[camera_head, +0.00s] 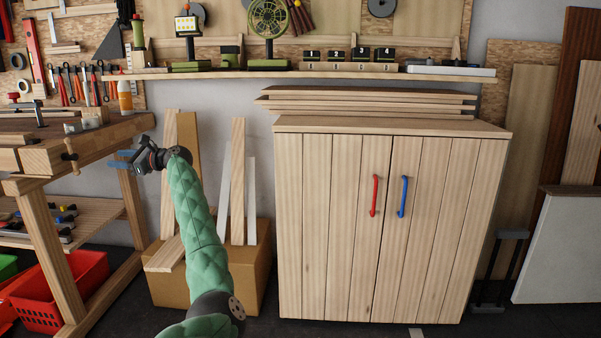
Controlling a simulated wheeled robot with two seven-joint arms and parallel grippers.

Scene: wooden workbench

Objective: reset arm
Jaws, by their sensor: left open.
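My left arm, in a green quilted sleeve, rises from the bottom of the head view. Its left gripper (124,161) is open, with blue fingers pointing left beside the right end of the wooden workbench (50,158). I see nothing between its fingers. Whether the fingers touch the bench edge I cannot tell. My right gripper is not in view.
A wooden cabinet (335,230) with a red handle (375,196) and a blue handle (402,197) stands shut at centre right. A cardboard box (250,270) with upright planks is behind my arm. Red crates (75,290) sit lower left. A shelf (300,74) runs above.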

